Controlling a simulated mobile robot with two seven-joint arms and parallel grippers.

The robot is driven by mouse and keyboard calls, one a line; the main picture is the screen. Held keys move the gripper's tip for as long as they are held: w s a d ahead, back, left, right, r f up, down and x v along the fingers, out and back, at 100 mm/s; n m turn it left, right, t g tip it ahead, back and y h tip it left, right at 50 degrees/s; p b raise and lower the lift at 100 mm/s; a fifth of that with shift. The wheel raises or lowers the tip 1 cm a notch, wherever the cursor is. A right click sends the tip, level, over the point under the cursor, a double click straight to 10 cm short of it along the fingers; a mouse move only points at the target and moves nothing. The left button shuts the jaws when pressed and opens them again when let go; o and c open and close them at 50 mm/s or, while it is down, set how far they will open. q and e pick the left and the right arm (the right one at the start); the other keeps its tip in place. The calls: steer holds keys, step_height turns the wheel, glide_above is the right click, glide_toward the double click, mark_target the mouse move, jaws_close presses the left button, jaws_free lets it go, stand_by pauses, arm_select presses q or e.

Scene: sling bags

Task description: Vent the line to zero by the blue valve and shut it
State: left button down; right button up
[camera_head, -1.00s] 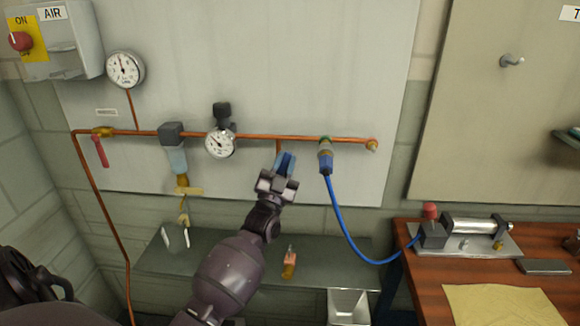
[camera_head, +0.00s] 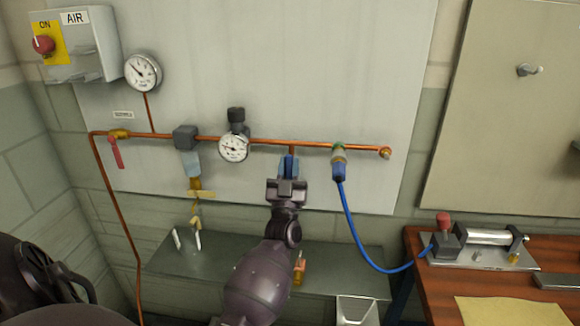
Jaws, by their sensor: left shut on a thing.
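The blue valve handle (camera_head: 288,166) is below the copper pipe (camera_head: 320,145), under a short drop pipe. My left gripper (camera_head: 287,181) is shut on it from below, and its fingers cover part of it. The handle looks upright, roughly in line with the drop pipe. A round gauge (camera_head: 234,148) sits on the pipe left of the valve, under a black knob (camera_head: 236,115). A larger gauge (camera_head: 143,72) is higher at left, its needle pointing up and left. Exact readings are too small to tell. My right gripper is not in view.
A red lever (camera_head: 116,153) hangs down at the pipe's left end. A blue hose (camera_head: 352,228) runs from a coupling (camera_head: 339,160) to a cylinder fixture (camera_head: 483,240) on the wooden bench. A grey shelf (camera_head: 220,263) is below, with a small orange-topped item (camera_head: 299,268) near my arm.

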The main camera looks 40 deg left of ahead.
arm_select(q)
steer(key=c, duration=1)
jaws_free()
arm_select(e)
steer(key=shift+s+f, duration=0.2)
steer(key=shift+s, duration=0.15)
arm_select(q)
steer(key=shift+f, duration=0.1)
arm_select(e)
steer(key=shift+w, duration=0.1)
arm_select(q)
steer(key=shift+s+d+f, duration=0.1)
steer(key=shift+s+f, duration=0.15)
steer(key=b+v, duration=0.1)
steer(key=v, duration=0.9)
steer(key=shift+b, duration=0.4)
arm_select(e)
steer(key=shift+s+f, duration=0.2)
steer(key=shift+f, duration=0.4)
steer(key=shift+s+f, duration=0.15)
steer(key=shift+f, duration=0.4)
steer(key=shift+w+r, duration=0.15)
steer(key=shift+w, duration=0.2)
